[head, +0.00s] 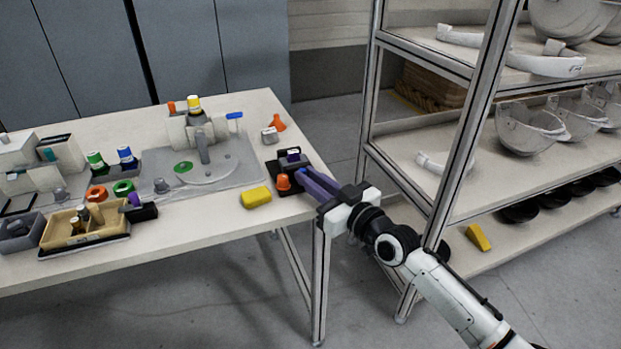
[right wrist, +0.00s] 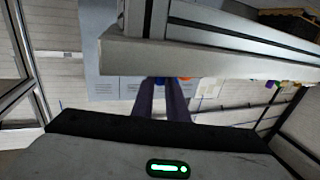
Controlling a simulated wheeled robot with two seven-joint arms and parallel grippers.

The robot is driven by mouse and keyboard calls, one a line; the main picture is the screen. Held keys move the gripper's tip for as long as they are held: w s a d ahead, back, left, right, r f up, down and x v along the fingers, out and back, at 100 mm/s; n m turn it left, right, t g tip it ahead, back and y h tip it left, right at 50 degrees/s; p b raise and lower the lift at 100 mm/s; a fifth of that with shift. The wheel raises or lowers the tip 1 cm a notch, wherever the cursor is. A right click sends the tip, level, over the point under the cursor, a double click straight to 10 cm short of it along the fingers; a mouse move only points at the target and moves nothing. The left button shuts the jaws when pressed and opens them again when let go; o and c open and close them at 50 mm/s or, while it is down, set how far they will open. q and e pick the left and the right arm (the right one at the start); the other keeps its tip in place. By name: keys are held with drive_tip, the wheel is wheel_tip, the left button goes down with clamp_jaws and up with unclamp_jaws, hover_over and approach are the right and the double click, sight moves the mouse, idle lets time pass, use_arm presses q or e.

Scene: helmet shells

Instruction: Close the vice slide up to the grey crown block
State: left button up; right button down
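My left gripper is out of view.
A yellow block (head: 256,197) lies left of the fixture, near the front edge. An orange funnel (head: 277,122) stands behind. A grey machine plate (head: 215,172) and a tray (head: 85,236) fill the left. A shelf rack (head: 440,150) stands close to my right arm.

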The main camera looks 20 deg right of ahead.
drive_tip(key=shift+w, duration=0.1)
drive_tip(key=shift+w+b, duration=0.45)
drive_tip(key=shift+w, duration=0.45)
drive_tip(key=c, duration=2)
unclamp_jaws()
drive_tip(key=shift+c, duration=0.2)
drive_tip(key=o, duration=0.3)
drive_tip(key=p+v, duration=0.1)
drive_tip(key=v, duration=0.9)
drive_tip(key=shift+s, duration=0.2)
